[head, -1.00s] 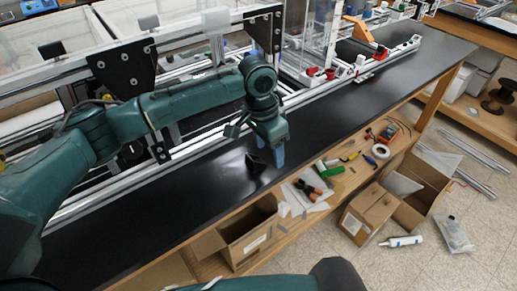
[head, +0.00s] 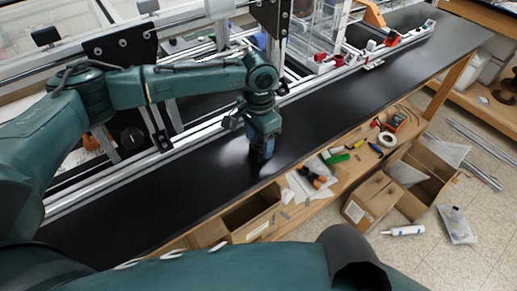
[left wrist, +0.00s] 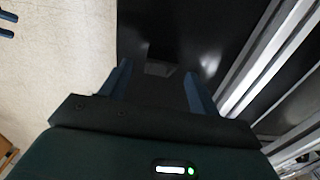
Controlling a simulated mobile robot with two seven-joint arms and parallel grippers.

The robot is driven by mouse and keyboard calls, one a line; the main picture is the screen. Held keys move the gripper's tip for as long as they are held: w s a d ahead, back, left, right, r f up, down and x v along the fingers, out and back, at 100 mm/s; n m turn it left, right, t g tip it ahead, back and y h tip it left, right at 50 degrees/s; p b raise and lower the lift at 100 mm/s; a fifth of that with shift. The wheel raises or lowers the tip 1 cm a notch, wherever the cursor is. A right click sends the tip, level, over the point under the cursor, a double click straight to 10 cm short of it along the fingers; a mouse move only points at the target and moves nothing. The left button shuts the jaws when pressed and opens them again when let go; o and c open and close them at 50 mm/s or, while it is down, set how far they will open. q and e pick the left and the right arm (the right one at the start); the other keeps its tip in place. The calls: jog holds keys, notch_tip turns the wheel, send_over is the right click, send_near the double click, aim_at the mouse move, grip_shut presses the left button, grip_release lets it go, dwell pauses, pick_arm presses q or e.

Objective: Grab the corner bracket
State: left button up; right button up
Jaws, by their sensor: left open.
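The corner bracket (left wrist: 158,68) is a small dark piece on the black bench top. In the left wrist view it shows faintly between my left gripper's fingertips, its outline hard to make out against the bench. In the head view my gripper hides it. My left gripper (head: 262,150) points down, close over the bench near its front edge. Its two blue fingers are apart in the left wrist view (left wrist: 157,74), with no grip on the bracket visible.
The black bench top (head: 190,195) is clear around the gripper. An aluminium rail (head: 190,140) of the frame runs behind it. Below the front edge, a wooden shelf (head: 345,168) holds tools and tape, with open cardboard boxes (head: 372,200) beside it.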

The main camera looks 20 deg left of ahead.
aim_at(259, 148)
pick_arm(q)
notch_tip(259, 148, down, 4)
jog(key=shift+w+r, duration=0.1)
jog(key=shift+r, duration=0.1)
jog(key=c, duration=1.1)
